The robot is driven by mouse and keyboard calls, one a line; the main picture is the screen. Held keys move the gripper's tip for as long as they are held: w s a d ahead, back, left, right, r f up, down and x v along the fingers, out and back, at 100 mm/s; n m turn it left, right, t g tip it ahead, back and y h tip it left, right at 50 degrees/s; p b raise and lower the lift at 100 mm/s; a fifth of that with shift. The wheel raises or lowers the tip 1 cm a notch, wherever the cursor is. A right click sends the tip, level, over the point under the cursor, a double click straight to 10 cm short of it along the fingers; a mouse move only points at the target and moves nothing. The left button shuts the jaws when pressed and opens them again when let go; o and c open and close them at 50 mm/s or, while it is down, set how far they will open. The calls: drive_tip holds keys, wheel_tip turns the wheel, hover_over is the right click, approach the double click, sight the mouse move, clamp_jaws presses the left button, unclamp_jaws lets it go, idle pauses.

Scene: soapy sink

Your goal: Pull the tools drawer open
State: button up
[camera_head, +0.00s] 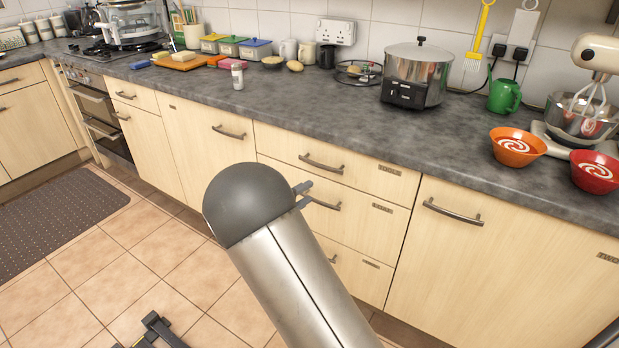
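A stack of drawers stands at the centre right of the counter. Its top drawer has a grey bar handle (321,163). The drawer below it has a similar handle (325,204), and a lower handle (333,260) is partly hidden by my arm. Small labels sit at the drawers' right sides, too small to read surely. All the drawer fronts look closed. My gripper (303,195) shows only as small grey parts beside the left end of the second drawer's handle. Most of it is hidden behind my arm. I cannot tell whether it touches the handle.
A cupboard door with a handle (452,212) is right of the drawers.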

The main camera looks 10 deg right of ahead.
drive_tip(key=w+a+f+n+t, duration=0.2)
drive_tip(key=a+t, duration=0.1)
drive_tip(key=a, duration=0.1)
approach(319, 166)
drive_tip(key=shift+y, duration=0.4)
drive_tip(key=x, duration=1)
drive_tip(key=shift+d+r, duration=0.2)
clamp_jaws()
